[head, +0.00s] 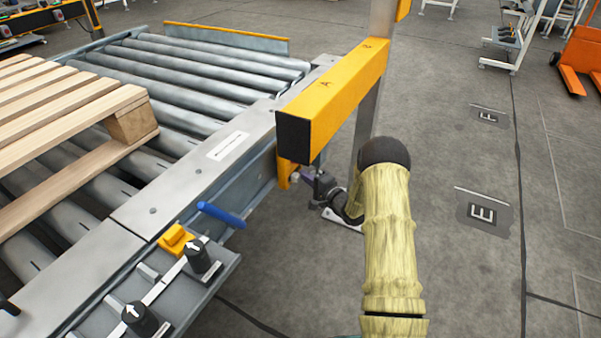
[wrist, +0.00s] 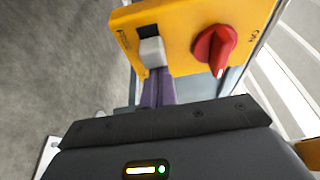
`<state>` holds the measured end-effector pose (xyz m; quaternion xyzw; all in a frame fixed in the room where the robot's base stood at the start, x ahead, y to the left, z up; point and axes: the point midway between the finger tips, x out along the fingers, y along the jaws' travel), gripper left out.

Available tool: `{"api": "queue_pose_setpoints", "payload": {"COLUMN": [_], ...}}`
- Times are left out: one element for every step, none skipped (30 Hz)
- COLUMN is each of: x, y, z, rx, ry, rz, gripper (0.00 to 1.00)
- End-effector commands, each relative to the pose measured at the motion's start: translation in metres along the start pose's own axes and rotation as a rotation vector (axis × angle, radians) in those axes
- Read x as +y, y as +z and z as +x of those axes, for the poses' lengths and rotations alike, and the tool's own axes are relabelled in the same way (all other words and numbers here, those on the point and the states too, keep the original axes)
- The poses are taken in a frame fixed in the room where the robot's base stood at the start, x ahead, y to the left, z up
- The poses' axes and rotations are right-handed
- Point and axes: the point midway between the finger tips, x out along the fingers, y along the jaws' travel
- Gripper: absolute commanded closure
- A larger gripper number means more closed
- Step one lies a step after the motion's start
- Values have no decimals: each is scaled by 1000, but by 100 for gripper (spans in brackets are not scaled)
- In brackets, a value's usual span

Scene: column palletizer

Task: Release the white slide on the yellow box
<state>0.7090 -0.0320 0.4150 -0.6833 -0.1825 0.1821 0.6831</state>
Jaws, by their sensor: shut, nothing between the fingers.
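In the wrist view the yellow box (wrist: 182,30) fills the upper middle. Its white slide (wrist: 152,52) sits at the left of its face, with a dark slot showing just above it. My gripper (wrist: 158,80) shows as purple fingers, shut and empty, with their tips just below the slide. I cannot tell whether they touch it. In the head view my gripper (head: 307,177) is at the side of the conveyor frame, beside the partly hidden yellow box (head: 284,170). The yellow beam above hides part of this area.
A red rotary knob (wrist: 215,48) is on the box, right of the slide. In the head view a thick yellow beam (head: 340,95) hangs close above my gripper. The roller conveyor (head: 190,85) bears a wooden pallet (head: 65,110). A blue handle (head: 221,215) sticks out nearby.

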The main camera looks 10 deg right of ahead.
Motion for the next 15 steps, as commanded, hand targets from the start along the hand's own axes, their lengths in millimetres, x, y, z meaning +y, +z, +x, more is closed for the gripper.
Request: {"api": "queue_pose_setpoints", "payload": {"x": [1,1,1,1,1,1,1,1,2,2,2,2,2,2,1], "y": [2,2,2,3,3,3,3,4,4,4,4,3,3,2,-1], "z": [0,0,0,0,0,0,0,0,0,0,1,1,1,2,2], "rx": [-3,-4,-4,-5,-5,-6,-7,-7,-8,-8,-8,-9,-9,-10,-10], "ry": [1,0,0,1,1,1,1,1,1,1,1,1,1,0,0], "rz": [2,2,2,2,2,2,3,3,3,3,3,3,2,2,2], "gripper": [100,100,100,100,100,100,100,100,100,100,100,100,100,100,100]}}
